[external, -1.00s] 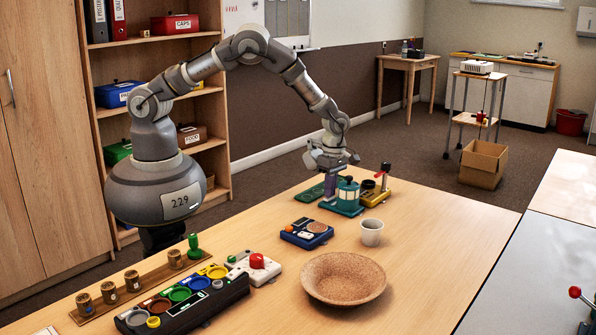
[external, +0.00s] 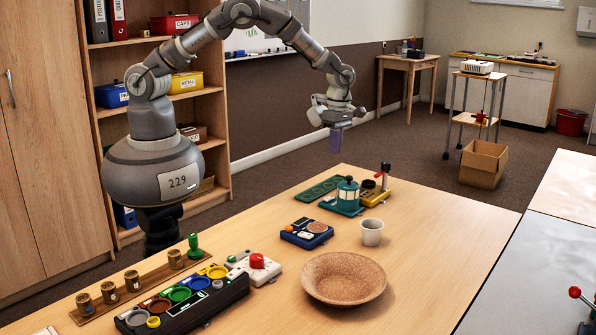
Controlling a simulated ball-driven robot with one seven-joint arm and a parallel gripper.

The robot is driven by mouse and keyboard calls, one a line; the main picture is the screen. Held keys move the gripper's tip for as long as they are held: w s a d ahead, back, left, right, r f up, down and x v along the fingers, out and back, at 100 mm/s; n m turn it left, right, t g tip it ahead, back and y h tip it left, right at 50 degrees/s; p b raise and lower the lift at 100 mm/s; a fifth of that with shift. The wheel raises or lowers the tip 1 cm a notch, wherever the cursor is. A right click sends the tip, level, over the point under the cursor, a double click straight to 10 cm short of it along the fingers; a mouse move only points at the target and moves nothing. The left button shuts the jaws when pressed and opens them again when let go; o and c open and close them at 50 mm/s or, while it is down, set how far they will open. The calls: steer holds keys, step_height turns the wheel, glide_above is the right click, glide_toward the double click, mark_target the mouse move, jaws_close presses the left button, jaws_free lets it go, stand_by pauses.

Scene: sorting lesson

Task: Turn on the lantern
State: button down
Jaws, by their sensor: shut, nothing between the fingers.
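The lantern (external: 347,190) is a small teal lamp with pale panes and a dark top knob. It stands upright on a teal base at the far edge of the table, and I cannot tell whether it is lit. My gripper (external: 336,147) is shut and empty, pointing down. In the picture it is above and slightly left of the lantern, apart from it.
A yellow device with a red-and-black lever (external: 380,185) stands close right of the lantern. A green tray (external: 318,190) lies to its left. A white cup (external: 371,232), a blue box (external: 306,233) and a cork bowl (external: 343,279) are nearer. The table's right side is clear.

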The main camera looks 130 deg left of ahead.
mark_target(327, 199)
steer(key=shift+d+h+p, duration=0.3)
steer(key=shift+d+p, duration=0.35)
steer(key=shift+p, duration=0.15)
steer(key=f+b, duration=0.1)
steer(key=f, duration=0.3)
steer(key=d+f+b, duration=0.1)
steer(key=f+b, duration=0.1)
steer(key=f, duration=0.3)
steer(key=d+f+b, duration=0.1)
steer(key=f+b, duration=0.1)
steer(key=f, duration=0.2)
steer(key=shift+f, duration=0.35)
